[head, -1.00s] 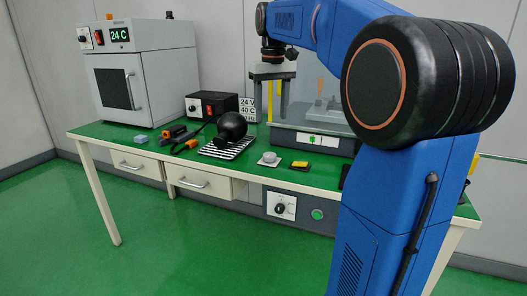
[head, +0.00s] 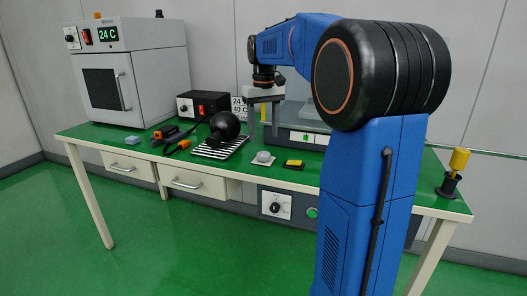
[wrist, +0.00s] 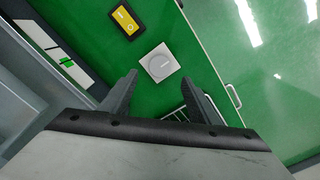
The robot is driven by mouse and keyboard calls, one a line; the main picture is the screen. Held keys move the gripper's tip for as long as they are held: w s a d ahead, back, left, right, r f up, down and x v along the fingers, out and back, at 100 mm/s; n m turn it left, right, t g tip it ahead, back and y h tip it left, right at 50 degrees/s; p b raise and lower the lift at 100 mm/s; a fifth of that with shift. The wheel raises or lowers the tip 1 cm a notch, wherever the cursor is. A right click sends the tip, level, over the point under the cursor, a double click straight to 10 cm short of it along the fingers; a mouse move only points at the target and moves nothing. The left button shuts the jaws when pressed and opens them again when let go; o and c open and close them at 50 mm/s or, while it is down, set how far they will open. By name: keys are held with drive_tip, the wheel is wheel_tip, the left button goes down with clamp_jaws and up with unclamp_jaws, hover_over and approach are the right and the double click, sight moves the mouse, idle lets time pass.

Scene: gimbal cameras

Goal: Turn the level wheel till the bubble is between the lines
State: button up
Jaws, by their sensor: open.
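The level wheel seems to be the round grey knob on a small white plate (head: 263,158), near the bench's front edge. In the wrist view this knob (wrist: 159,65) has a pale line on its face. My gripper (head: 265,128) hangs above and behind it in the head view, open and empty. In the wrist view the fingertips (wrist: 157,78) lie either side of the knob's plate, apart from it. A white panel with a green bar and dark lines (wrist: 52,50) is at the left; it also shows on the grey housing (head: 306,137). The bubble's exact place is unclear.
A yellow and black switch (head: 294,164) sits just right of the knob. A black ball-shaped thing (head: 224,126) stands on a striped plate to the left, with orange-handled tools (head: 170,135) beyond. The grey housing is close behind my gripper. A yellow-topped post (head: 458,162) stands at far right.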

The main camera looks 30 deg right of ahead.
sight(264, 154)
wheel_tip(264, 154, down, 8)
drive_tip(key=shift+r, duration=0.1)
drive_tip(key=shift+c, duration=0.4)
drive_tip(key=c, duration=1)
